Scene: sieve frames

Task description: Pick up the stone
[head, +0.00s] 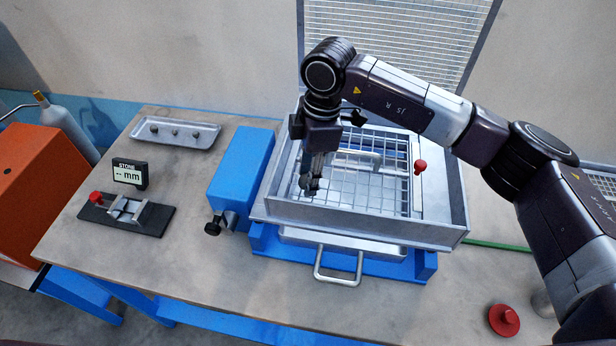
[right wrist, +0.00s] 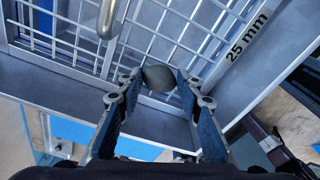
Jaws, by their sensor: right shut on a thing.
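A dark grey, rounded stone (right wrist: 160,79) lies between the fingertips in the right wrist view, at the near edge of the wire grid. My right gripper (head: 311,187) is shut on it, low over the left front corner of the sieve. The fingers mostly hide the stone in the head view. The sieve is a square metal frame (head: 365,222) with a wire grid, and its rim reads "25 mm" in the right wrist view (right wrist: 247,40). I cannot tell whether the stone still touches the grid. My left gripper is not in view.
Left of the sieve are a blue box (head: 240,165), a metal tray (head: 160,144) with 3 small stones, a "STONE -- mm" display (head: 130,173) and a gauge with a red knob (head: 127,212). A metal handle (head: 338,280) juts out in front. A red-knobbed piece (head: 504,320) stands right.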

